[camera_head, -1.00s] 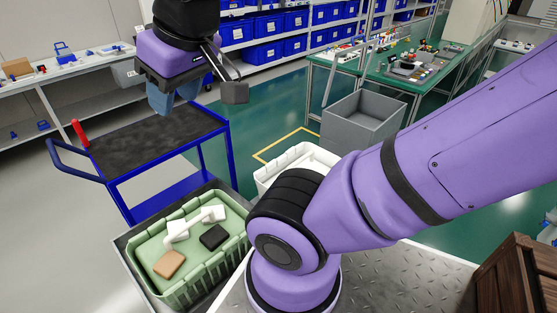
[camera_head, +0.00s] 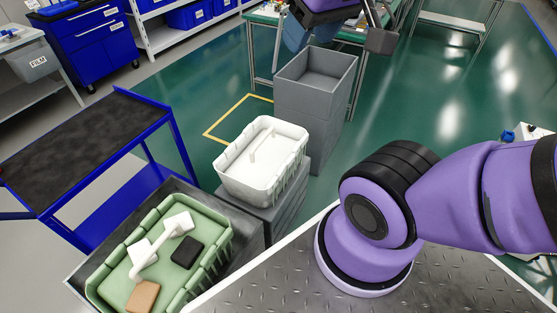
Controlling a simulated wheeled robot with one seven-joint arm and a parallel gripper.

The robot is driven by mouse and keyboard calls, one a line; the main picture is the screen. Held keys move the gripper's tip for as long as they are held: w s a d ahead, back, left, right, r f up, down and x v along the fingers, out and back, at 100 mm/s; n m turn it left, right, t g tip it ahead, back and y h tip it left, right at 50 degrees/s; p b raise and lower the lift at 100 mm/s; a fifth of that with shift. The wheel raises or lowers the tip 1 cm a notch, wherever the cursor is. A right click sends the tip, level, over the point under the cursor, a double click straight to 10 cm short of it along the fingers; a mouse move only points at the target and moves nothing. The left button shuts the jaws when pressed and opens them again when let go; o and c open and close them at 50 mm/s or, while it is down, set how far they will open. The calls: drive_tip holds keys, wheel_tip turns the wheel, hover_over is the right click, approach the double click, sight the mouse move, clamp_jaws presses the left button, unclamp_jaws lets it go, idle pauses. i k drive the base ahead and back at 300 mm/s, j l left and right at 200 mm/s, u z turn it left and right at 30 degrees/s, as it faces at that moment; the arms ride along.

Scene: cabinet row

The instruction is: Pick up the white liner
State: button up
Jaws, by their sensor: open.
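A white ribbed bin (camera_head: 229,185), the likeliest white liner, stands upright on a grey crate stack in the middle of the view. Its inside is white, with small upright white shapes that I cannot make out. A white part with two square ends and a thin bar (camera_head: 151,256) lies in the green crate (camera_head: 228,235) at the lower left. My gripper (camera_head: 338,38) is at the top edge, open, above and to the right of the white bin and well apart from it. Its upper part is cut off by the frame.
A black block (camera_head: 187,253) and a brown block (camera_head: 142,297) lie in the green crate. A blue cart (camera_head: 90,150) stands at left. A tall grey bin (camera_head: 308,105) stands behind the white bin. My arm fills the right side.

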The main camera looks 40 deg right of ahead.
sight(255, 168)
drive_tip(key=z, duration=0.55)
drive_tip(key=i+l+u, duration=0.1)
drive_tip(key=u, duration=0.85)
drive_tip(key=l+u, duration=0.45)
drive_tip(key=l, duration=0.5)
drive_tip(key=l+u, duration=0.5)
drive_tip(key=l, duration=0.4)
drive_tip(key=k+l, duration=0.1)
drive_tip(key=l, duration=0.35)
drive_tip(key=k+l, duration=0.1)
drive_tip(key=l, duration=0.3)
